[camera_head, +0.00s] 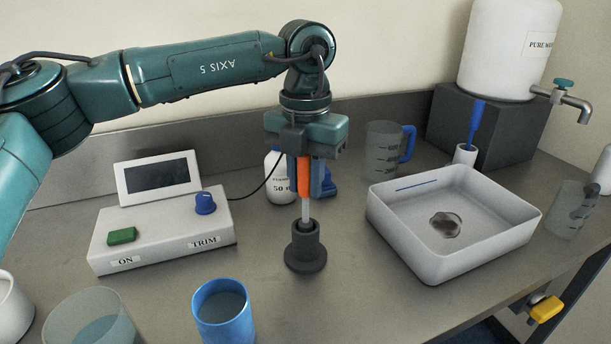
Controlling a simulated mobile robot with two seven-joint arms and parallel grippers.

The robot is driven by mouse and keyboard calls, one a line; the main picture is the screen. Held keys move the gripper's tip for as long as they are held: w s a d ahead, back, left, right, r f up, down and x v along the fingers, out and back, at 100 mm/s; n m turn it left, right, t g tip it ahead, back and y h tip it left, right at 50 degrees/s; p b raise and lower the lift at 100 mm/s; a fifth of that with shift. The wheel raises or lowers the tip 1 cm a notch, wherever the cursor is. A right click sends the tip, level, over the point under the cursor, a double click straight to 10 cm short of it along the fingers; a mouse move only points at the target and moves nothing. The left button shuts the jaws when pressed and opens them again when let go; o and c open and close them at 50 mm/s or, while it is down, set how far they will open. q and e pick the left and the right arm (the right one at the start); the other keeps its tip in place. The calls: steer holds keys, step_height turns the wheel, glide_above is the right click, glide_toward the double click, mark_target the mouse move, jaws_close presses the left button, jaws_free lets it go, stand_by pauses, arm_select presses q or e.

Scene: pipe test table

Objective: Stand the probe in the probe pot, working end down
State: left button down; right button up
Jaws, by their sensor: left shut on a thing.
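My left gripper (307,188) points down at the middle of the bench and is shut on the probe (305,178). The probe has an orange body and a thin pale shaft, and it hangs upright with the shaft down. The probe pot (306,256) is a dark round holder with a wide foot, standing on the bench directly below. The shaft's lower end is at the pot's mouth; I cannot tell how far inside it is. A thin black cable runs from the meter (160,228) towards the probe's top. My right gripper is out of view.
A blue cup (223,318) and a glass beaker (75,327) stand in front. A white bottle (279,180) and a blue-handled jug (381,150) are behind. A white basin (448,262) is on the right, near a water tank (505,60) with a tap.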

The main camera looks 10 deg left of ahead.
arm_select(q)
steer(key=shift+f, duration=0.1)
steer(key=c, duration=1.1)
jaws_free()
steer(key=shift+c, duration=0.2)
step_height(320, 180, up, 13)
steer(key=shift+r+p, duration=0.15)
steer(key=shift+p, duration=0.15)
